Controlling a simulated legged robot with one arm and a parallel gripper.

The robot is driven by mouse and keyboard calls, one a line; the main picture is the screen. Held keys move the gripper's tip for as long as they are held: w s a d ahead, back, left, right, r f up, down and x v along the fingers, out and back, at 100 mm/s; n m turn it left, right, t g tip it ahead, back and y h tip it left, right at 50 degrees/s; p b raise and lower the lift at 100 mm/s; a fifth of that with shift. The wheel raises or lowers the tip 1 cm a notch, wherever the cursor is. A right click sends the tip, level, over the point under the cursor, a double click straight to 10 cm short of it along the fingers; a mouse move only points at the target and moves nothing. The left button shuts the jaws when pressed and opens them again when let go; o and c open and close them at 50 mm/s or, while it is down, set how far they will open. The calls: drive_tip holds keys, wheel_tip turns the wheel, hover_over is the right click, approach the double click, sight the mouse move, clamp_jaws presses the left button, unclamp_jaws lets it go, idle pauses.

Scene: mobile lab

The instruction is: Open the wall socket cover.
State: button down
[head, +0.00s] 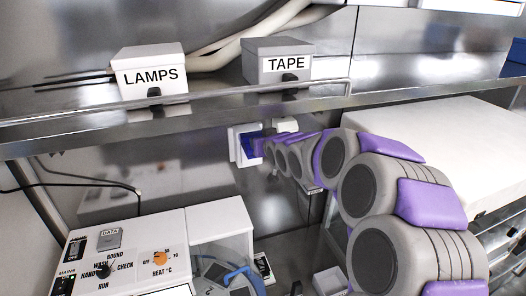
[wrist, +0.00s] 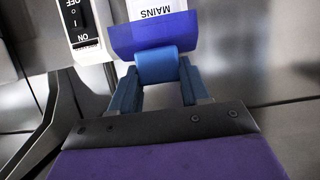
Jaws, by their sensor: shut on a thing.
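The wall socket (head: 233,146) is a white plate on the metal back wall, below the shelf in the head view. Its blue-violet cover (wrist: 125,41) shows in the wrist view in front of a white plate marked MAINS (wrist: 155,13), which appears upside down. A lighter blue rounded part (wrist: 157,66) of the cover sits between the two blue fingers of my gripper (wrist: 158,78). The gripper is shut on it. In the head view my arm reaches to the socket and largely hides the gripper and cover. How far the cover stands open is unclear.
An ON/OFF switch (wrist: 82,22) sits left of the cover in the wrist view. The metal shelf (head: 215,105) above carries boxes marked LAMPS (head: 152,77) and TAPE (head: 280,64). A white control-panel machine (head: 130,245) stands lower left. A large white box (head: 455,135) is at right.

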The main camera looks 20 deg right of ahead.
drive_tip(key=shift+w+r, duration=0.2)
drive_tip(key=shift+r, duration=0.25)
drive_tip(key=shift+w+r, duration=0.2)
drive_tip(key=shift+r, duration=0.25)
drive_tip(key=c, duration=1)
unclamp_jaws()
drive_tip(key=o, duration=0.5)
drive_tip(key=shift+w+f, duration=0.2)
drive_tip(key=shift+w, duration=0.1)
drive_tip(key=shift+s, duration=0.15)
drive_tip(key=shift+s+r, duration=0.1)
drive_tip(key=shift+s, duration=0.05)
drive_tip(key=b+v, duration=0.3)
drive_tip(key=v, duration=1.4)
